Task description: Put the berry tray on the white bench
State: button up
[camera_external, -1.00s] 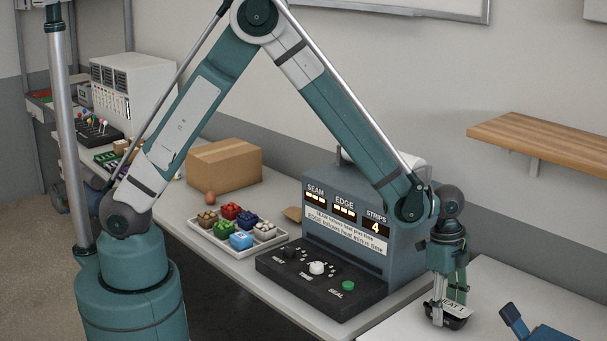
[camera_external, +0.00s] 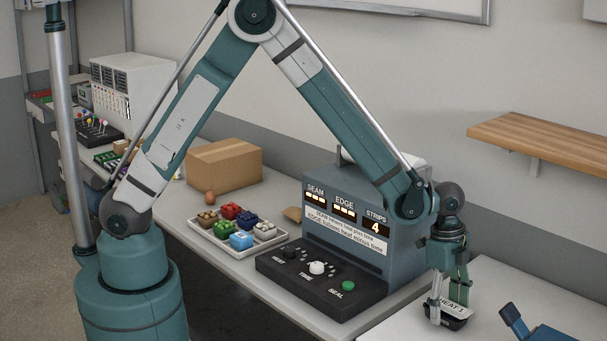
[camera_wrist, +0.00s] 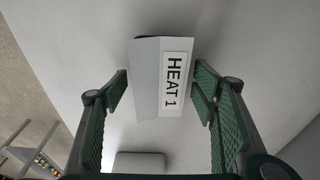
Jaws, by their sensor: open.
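In the wrist view the labelled item (camera_wrist: 146,85) has a pale, folded-looking face and a dark edge at the top. My gripper (camera_external: 449,308) is open over it, fingers pointing down. In the wrist view the green-padded fingers of my gripper (camera_wrist: 160,95) stand on both sides, with gaps between them and the item. Its underside is hidden.
A blue object (camera_external: 535,328) stands at the bench's right. Left of the bench are a sealing machine (camera_external: 345,250) and a white tray (camera_external: 210,241) of coloured boxes. A cardboard box (camera_external: 225,165) and an egg (camera_external: 210,198) are farther back. A wooden shelf (camera_external: 550,145) hangs above the bench.

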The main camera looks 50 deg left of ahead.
aim_at(442, 306)
notch_tip(442, 306, up, 11)
jog(key=a, duration=0.1)
jog(key=shift+a, duration=0.35)
